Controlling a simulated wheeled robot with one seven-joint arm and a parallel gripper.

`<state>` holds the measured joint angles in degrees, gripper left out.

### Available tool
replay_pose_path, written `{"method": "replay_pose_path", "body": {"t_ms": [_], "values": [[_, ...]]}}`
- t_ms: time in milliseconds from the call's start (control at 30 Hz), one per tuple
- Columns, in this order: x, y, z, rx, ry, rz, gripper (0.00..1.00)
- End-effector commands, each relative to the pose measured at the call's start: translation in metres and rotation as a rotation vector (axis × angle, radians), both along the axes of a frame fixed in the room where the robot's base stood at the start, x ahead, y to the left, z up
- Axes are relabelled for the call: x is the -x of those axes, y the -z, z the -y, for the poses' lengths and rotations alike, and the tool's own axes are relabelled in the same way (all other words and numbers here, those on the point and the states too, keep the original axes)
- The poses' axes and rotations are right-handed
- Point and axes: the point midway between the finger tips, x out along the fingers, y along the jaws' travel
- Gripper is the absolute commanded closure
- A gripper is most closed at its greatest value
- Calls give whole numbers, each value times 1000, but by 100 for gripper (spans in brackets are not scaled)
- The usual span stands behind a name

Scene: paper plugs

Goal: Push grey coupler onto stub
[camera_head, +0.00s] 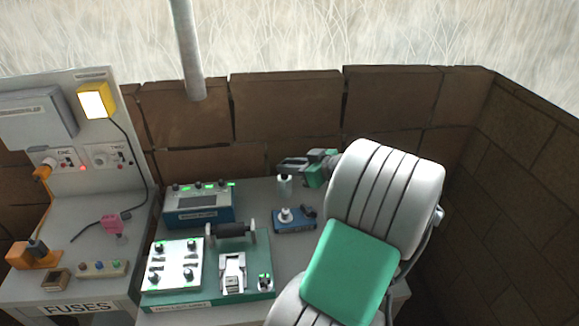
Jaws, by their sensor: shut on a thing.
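My gripper (288,168) reaches in from the right above the bench, with dark fingers and green parts. It is shut on a small light-grey cylinder, which looks like the grey coupler (285,186) and hangs upright below the fingers. A pale round stub (286,214) stands on a small blue base (295,226), just below the coupler in the picture. A gap shows between coupler and stub; their exact alignment in depth cannot be told from this one view.
A blue instrument box (198,208) stands left of the stub. A green-based panel (208,298) with knobs and a roller lies in front. My large white and green arm covers the bench's right side. A fuse bench (75,290) stands at far left; a brick wall (285,105) is behind.

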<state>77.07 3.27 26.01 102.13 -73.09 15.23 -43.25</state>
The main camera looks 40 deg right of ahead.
Motion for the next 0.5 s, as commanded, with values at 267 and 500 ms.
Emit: {"method": "replay_pose_path", "body": {"t_ms": [267, 500], "values": [[2, 22, 0, 0, 0, 1, 100], [1, 50, 0, 1, 0, 1, 100]]}}
